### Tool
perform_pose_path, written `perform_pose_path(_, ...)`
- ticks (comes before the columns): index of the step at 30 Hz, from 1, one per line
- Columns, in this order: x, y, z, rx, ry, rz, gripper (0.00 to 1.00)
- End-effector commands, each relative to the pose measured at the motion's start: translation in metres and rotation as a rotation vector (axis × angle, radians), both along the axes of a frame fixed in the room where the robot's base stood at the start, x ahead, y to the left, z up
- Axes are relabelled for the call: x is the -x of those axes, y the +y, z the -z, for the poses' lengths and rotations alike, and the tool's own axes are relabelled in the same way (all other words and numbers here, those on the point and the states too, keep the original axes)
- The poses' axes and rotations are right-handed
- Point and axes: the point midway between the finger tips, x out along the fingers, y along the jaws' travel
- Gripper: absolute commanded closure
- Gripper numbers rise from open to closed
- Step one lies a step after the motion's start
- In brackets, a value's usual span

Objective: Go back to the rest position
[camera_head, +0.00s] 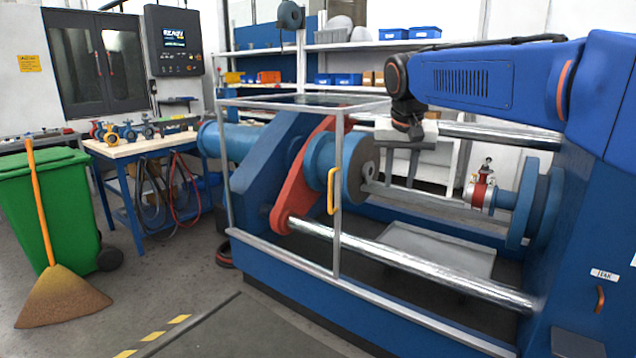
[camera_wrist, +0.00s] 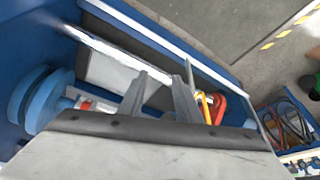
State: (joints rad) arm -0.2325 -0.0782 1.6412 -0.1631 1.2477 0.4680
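My gripper (camera_head: 400,170) hangs below the end of my blue arm, over the large blue machine, with its fingers pointing down. In the wrist view, its two fingers (camera_wrist: 160,80) stand apart with nothing between them. A red valve (camera_head: 481,194) with a small handle on top is mounted at the machine's right, beside a blue flange (camera_head: 538,207). It also shows in part at the left of the wrist view (camera_wrist: 92,104). My gripper is to the left of this valve and apart from it. Several coloured valves (camera_head: 125,132) stand on the workbench (camera_head: 140,146) at the left.
A clear guard with a metal frame (camera_head: 338,240) and yellow handle (camera_head: 332,190) stands at the machine's front. A polished bar (camera_head: 410,265) runs along the machine. A green bin (camera_head: 55,215) and broom (camera_head: 62,295) stand at the left. The floor between bin and machine is largely clear.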

Motion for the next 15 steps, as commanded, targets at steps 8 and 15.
perform_pose_path(8,0.094,-0.041,0.033,-0.002,-0.005,-0.059,0.69)
perform_pose_path(15,0.173,-0.066,0.077,-0.003,-0.014,-0.108,0.69)
